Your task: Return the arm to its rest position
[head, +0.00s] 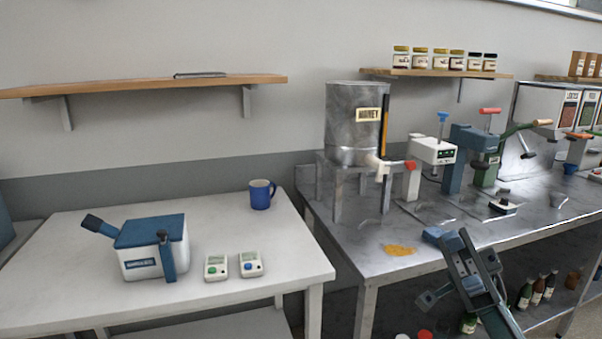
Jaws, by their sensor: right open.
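My right gripper (431,267) is at the lower right, in front of the metal bench's front edge. Its arm comes up from the bottom edge of the picture. Its jaws are open, with nothing visible between them. One finger overlaps the bench top in the picture, close to a yellow patch (400,250); I cannot tell whether it touches the bench. My left gripper and arm are not in view.
The metal bench (345,238) holds a honey tank (352,125) and several levered devices. Bottles stand on its lower shelf. The white table (75,270) holds a blue-and-white box (140,262), two small meters (251,264) and a blue mug (261,195). Its front right is clear.

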